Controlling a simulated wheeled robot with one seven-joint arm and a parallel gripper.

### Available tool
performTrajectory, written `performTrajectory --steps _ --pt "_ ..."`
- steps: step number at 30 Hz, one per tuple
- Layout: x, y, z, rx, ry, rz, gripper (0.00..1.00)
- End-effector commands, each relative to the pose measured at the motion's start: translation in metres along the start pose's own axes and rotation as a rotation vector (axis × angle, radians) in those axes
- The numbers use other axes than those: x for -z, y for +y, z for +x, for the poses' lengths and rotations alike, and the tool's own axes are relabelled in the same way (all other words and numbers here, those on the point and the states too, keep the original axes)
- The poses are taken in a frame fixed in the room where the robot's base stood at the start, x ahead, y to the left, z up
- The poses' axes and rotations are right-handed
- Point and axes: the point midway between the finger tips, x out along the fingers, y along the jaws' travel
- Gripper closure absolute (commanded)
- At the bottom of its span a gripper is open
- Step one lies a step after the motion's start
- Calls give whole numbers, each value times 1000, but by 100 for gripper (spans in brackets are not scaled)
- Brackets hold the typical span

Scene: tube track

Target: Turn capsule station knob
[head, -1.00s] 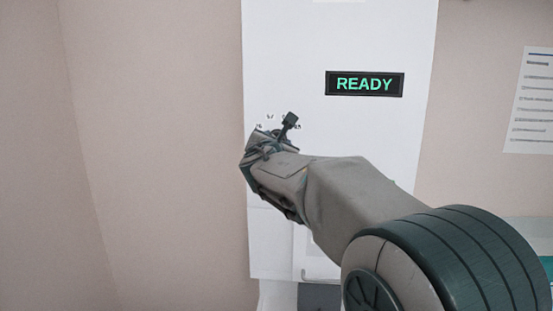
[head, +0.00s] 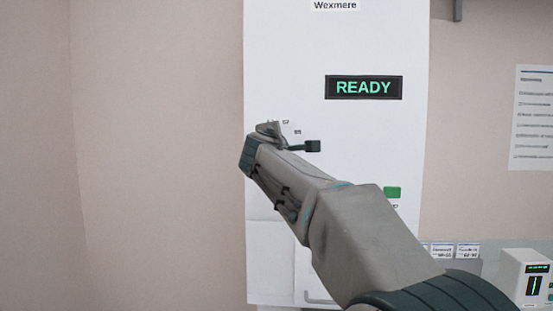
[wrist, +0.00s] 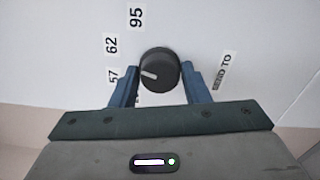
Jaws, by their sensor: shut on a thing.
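The capsule station (head: 340,30) is a tall white panel with a lit green READY display (head: 363,87). Its round black knob (wrist: 158,62) shows in the wrist view, with a white pointer mark aimed left and slightly down, near the 57 label. Labels 57, 62 and 95 (wrist: 135,17) stand around its left and top, and a SEND TO label (wrist: 221,72) stands to its right. My gripper (wrist: 160,84) is shut on the knob, one blue finger on each side. In the head view my gripper (head: 262,148) is at the panel and hides the knob.
A green button (head: 392,192) is on the panel right of my arm. A paper notice (head: 531,115) hangs on the wall at right. A small white device (head: 525,278) stands at the lower right. The wall left of the panel is bare.

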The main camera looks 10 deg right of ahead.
Motion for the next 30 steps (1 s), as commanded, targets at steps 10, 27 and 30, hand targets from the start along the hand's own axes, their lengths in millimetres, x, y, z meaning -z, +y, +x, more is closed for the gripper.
performTrajectory --steps 10,27,30 --pt "1 -4 0 -2 0 327 81" --pt "0 -1 0 -1 -1 693 81" --pt "0 -1 1 0 -1 718 81"
